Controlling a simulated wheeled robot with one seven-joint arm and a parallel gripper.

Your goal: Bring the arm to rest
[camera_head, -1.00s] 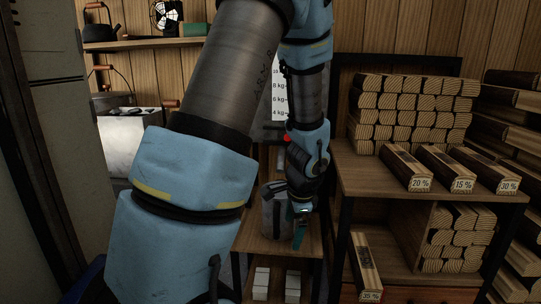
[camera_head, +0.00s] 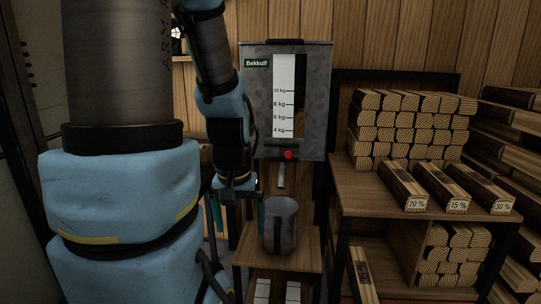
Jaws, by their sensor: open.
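My arm reaches down the left half of the view, with blue covers and dark grey links. My gripper (camera_head: 238,222) points down with its two teal fingers apart and nothing between them. It is just left of a grey metal cup (camera_head: 285,240), and the right finger is close to the cup's left rim in the picture. I cannot tell whether they touch. The cup stands upright on a small wooden shelf stand (camera_head: 302,255).
A grey dispenser (camera_head: 318,100) with a kg scale and red knob hangs above the cup. At right, a wooden shelf (camera_head: 345,180) holds stacked firewood (camera_head: 410,125) and several labelled logs (camera_head: 457,190). A wall shelf is partly hidden behind my arm.

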